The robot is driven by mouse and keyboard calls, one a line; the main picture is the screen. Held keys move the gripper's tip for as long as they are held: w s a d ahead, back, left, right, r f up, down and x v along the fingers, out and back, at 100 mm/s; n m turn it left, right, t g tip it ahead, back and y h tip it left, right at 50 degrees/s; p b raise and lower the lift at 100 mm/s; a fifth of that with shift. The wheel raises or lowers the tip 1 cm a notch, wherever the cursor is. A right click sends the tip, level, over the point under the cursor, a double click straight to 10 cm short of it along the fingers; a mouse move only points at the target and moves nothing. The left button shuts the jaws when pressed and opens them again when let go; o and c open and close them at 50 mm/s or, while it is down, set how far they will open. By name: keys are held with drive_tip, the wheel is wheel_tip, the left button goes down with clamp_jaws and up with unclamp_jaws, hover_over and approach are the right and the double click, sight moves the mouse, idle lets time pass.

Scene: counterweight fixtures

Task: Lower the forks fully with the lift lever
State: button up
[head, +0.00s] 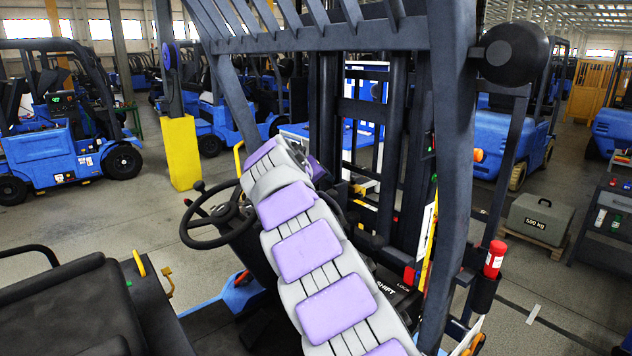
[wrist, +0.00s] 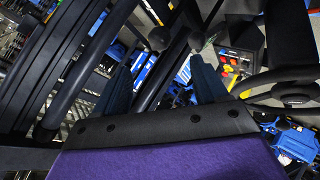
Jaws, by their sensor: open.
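My gripper (wrist: 158,62) is open in the wrist view, with its two dark fingers spread. Two levers with black ball knobs show ahead of it: the left knob (wrist: 160,38) lies between the fingertips in the picture, and the right knob (wrist: 196,40) is by the right fingertip. I cannot tell which one is the lift lever, or whether either is touched. In the head view my arm hides the levers and most of my gripper. The forklift's dark mast (head: 325,110) stands upright beyond my arm. I cannot make out the forks or their height.
The steering wheel (head: 218,215) is left of my arm, also in the wrist view (wrist: 290,88). The black seat (head: 70,310) is lower left. A thick cab pillar (head: 455,150) stands at right. A 500 kg weight (head: 537,220) sits on a pallet outside. A yellow post (head: 180,152) stands left.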

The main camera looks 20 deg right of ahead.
sight(329, 193)
drive_tip(key=p+x, duration=0.2)
drive_tip(key=x, duration=0.8)
drive_tip(key=shift+w+d+f, duration=0.1)
drive_tip(key=shift+d, duration=0.05)
drive_tip(key=shift+w+d+f, duration=0.25)
drive_tip(key=shift+w+f, duration=0.05)
drive_tip(key=shift+f, duration=0.05)
drive_tip(key=shift+a, duration=0.1)
drive_tip(key=shift+c, duration=0.3)
drive_tip(key=c, duration=0.7)
drive_tip(key=shift+c, duration=0.2)
